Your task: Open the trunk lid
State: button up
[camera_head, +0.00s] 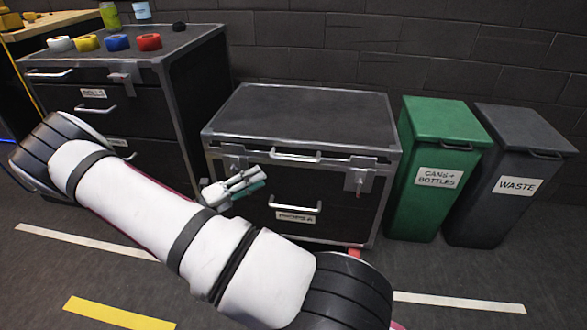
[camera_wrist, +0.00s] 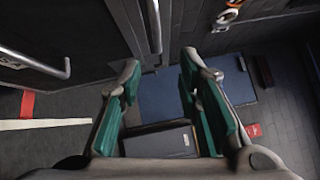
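The black trunk (camera_head: 330,212) with silver edges stands on the floor against the wall. Its lid (camera_head: 305,115) is shut, with a silver handle (camera_head: 295,155) on the lid's front edge and latches at the left and right. A lower handle (camera_head: 295,204) sits on the front face, above a label. My gripper (camera_head: 257,180) is in front of the trunk's left front, below the lid handle, with teal finger pads. In the wrist view my gripper (camera_wrist: 160,70) is open, with nothing between its fingers. Silver handles on a dark front show at upper left there.
A black drawer cabinet (camera_head: 120,125) with tape rolls on top stands left of the trunk. A green bin (camera_head: 435,180) and a grey waste bin (camera_head: 510,190) stand to its right. My arm crosses the foreground. The floor in front carries white and yellow strips.

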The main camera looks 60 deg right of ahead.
aim_at(295, 160)
jog(key=shift+n, duration=0.4)
jog(key=b+x, duration=0.1)
jog(key=x, duration=0.6)
jog(key=b+x, duration=0.2)
jog(key=x, duration=0.5)
jog(key=shift+w+d+f+b, duration=0.1)
jog(key=shift+w+f+b, duration=0.1)
jog(key=shift+w+b, duration=0.1)
grip_shut()
